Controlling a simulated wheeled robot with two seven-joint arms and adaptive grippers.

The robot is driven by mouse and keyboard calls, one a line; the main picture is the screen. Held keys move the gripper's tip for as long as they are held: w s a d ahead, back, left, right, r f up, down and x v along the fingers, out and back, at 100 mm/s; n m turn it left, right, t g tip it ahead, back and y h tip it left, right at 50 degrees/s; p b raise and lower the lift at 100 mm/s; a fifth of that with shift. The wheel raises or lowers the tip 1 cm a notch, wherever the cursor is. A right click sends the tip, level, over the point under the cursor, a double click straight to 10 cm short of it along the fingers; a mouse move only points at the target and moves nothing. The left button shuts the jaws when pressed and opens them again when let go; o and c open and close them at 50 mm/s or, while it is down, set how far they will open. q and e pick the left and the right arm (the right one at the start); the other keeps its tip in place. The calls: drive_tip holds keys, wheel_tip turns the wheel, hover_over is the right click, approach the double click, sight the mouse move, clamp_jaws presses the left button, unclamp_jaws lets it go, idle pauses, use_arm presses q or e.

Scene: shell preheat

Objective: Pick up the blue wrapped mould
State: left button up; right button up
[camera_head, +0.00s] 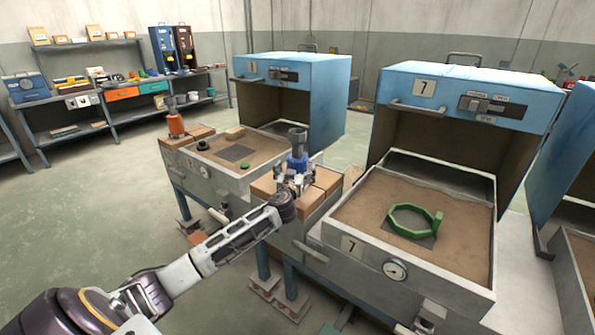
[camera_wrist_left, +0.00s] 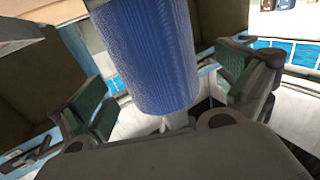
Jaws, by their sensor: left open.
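The blue wrapped mould (camera_head: 298,164) stands upright on the brick ledge between the two furnace boxes, with a grey cup-shaped top above its blue band. My left gripper (camera_head: 294,182) is at the mould, low on its blue part, and partly hides its base. In the left wrist view the blue ribbed wrap (camera_wrist_left: 150,55) stands between the two green-padded fingers of the left gripper (camera_wrist_left: 165,88). The fingers are spread, with gaps visible on both sides of the wrap. My right gripper is not in view.
An orange-wrapped mould (camera_head: 176,123) stands on the ledge further left. The right furnace's sand tray (camera_head: 345,235) holds a green ring-shaped piece (camera_head: 408,222). The left sand tray (camera_head: 215,180) holds small items. Blue raised hoods (camera_head: 470,85) stand behind the trays. Shelves (camera_head: 90,105) line the back wall.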

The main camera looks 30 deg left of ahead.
use_arm(q)
drive_tip(key=shift+x, duration=1.35)
drive_tip(key=shift+r, duration=0.1)
drive_tip(key=c, duration=1.5)
